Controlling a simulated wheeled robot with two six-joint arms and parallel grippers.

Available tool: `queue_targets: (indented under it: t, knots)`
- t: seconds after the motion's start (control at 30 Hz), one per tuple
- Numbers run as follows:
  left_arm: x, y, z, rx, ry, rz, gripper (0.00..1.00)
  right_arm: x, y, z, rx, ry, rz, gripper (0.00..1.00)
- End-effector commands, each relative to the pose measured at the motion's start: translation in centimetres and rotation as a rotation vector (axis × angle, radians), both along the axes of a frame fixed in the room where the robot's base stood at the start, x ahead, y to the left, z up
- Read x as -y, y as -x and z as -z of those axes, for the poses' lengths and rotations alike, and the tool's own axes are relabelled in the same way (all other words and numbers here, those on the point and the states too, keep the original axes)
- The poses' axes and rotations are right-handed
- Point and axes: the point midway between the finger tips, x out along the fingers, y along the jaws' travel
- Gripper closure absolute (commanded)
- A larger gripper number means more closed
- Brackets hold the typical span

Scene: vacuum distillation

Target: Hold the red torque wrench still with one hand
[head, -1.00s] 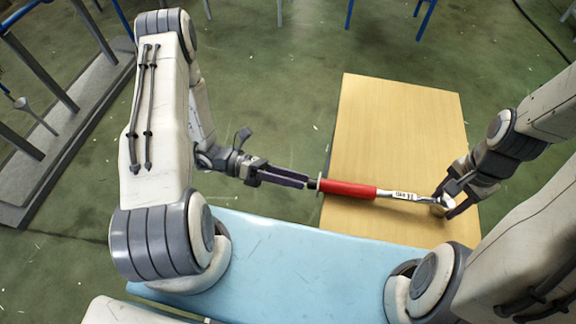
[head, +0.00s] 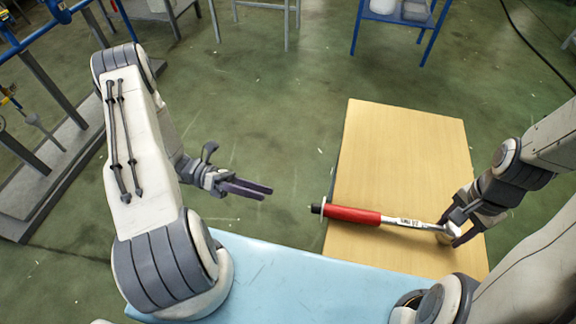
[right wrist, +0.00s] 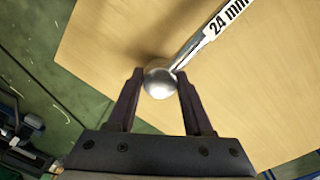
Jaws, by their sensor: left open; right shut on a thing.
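The red torque wrench (head: 352,214) is held above the wooden table top, its red handle pointing left and its metal shaft running right. My right gripper (head: 452,232) is shut on the wrench's round metal head. In the right wrist view the head (right wrist: 160,82) sits between the two fingers of the right gripper (right wrist: 159,92), and the shaft bears a "24 mm" label. My left gripper (head: 266,193) is open and empty, left of the handle's end and apart from it, over the green floor.
The wooden table (head: 405,150) is otherwise bare. A light blue surface (head: 290,280) lies in front of it. A grey metal rack (head: 70,150) stands at the left and a blue-framed stand (head: 395,20) at the back. Green floor lies open between.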

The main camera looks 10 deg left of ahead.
Motion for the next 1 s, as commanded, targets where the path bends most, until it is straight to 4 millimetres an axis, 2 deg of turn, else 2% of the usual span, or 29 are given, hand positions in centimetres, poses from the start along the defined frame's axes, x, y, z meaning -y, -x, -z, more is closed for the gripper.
queue_targets:
  t: [0.03, 0.1, 0.4, 0.53, 0.67, 1.0]
  knots:
    - [0.0, 0.0, 0.0, 0.0, 0.0, 0.0, 0.4, 0.0, 0.0, 0.0, -0.001, 0.001, -0.001, 0.38]
    - [0.0, 0.0, 0.0, 0.0, 0.0, 0.0, 0.4, 0.0, 0.0, 0.0, -0.001, 0.001, -0.001, 0.14]
    - [0.0, 0.0, 0.0, 0.0, 0.0, 0.0, 0.4, 0.0, 0.0, 0.0, 0.0, 0.0, -0.001, 0.14]
    - [0.0, 0.0, 0.0, 0.0, 0.0, 0.0, 0.4, 0.0, -0.1, -0.8, 0.004, 0.002, -0.001, 0.14]
    - [0.0, 0.0, 0.0, 0.0, 0.0, 0.0, 0.4, -0.1, -0.3, -2.7, 0.007, 0.002, -0.001, 0.14]
    - [0.0, 0.0, 0.0, 0.0, 0.0, 0.0, 0.4, -0.3, -0.6, -9.7, 0.005, 0.002, -0.001, 0.14]
